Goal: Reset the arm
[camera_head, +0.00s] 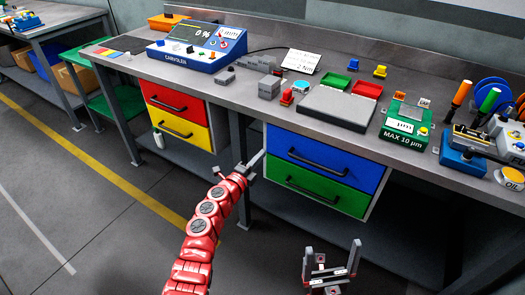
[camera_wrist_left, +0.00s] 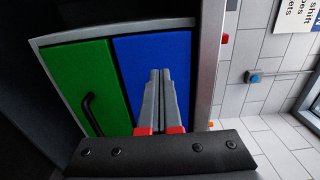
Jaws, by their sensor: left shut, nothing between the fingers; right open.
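My left arm (camera_head: 208,220) is red and reaches up from the bottom of the head view. Its gripper (camera_head: 255,161) is shut and empty, close to the left edge of the blue drawer (camera_head: 330,150). In the left wrist view the shut fingers (camera_wrist_left: 160,85) overlap the blue drawer front (camera_wrist_left: 135,65), with the green drawer (camera_wrist_left: 90,85) beside it. I cannot tell whether the fingertips touch the cabinet. My right gripper (camera_head: 332,258) is open and empty, low over the floor at the bottom of the head view.
The workbench (camera_head: 230,88) carries a blue measuring console (camera_head: 190,48), a grey plate (camera_head: 335,108), a green gauge box (camera_head: 404,124) and tools at the right. A red drawer (camera_head: 172,98) and yellow drawer (camera_head: 180,125) hang at the left. Floor at the left is free.

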